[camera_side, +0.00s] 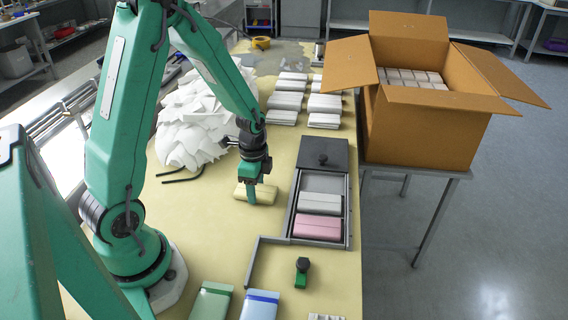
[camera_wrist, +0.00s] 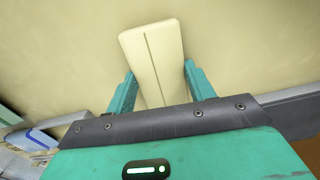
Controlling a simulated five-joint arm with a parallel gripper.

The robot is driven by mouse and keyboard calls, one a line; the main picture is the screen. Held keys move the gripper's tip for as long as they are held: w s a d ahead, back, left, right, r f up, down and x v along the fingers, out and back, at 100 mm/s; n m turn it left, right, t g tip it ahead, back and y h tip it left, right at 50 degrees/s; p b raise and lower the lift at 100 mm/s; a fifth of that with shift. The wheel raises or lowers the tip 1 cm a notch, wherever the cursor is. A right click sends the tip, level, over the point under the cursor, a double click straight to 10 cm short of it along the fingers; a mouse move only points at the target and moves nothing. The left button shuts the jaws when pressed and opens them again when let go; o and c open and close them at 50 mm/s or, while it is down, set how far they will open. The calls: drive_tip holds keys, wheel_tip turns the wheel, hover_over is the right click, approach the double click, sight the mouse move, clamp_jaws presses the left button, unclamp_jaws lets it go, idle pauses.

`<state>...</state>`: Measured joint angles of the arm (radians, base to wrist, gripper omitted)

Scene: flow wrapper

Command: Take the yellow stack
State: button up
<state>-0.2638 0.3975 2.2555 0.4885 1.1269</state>
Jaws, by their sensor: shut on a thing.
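The yellow stack (camera_side: 264,195) is a pale yellow block lying on the yellow table, left of the grey tray. It also shows in the wrist view (camera_wrist: 152,52), with a dark line along its middle. My gripper (camera_side: 252,197) points down over it with its fingers at the stack's sides. In the wrist view the green fingers (camera_wrist: 158,88) stand on either side of the stack, and the gripper is shut on it. The stack appears to rest on or very near the table. The far finger is hidden in the side view.
A grey tray (camera_side: 293,205) right of the stack holds a white and a pink stack. A heap of white sheets (camera_side: 190,125) lies behind left, with white stacks (camera_side: 287,100) at the back. A cardboard box (camera_side: 420,130) stands at right. Green and blue packs (camera_side: 260,306) lie in front.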

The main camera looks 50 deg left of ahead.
drive_tip(key=shift+r, duration=1.1)
wheel_tip(320, 180, up, 2)
drive_tip(key=shift+r, duration=0.1)
drive_tip(key=s+d+r, duration=0.3)
drive_tip(key=d+r, duration=0.3)
drive_tip(key=d, duration=0.5)
drive_tip(key=shift+d+r, duration=0.15)
drive_tip(key=shift+r, duration=0.15)
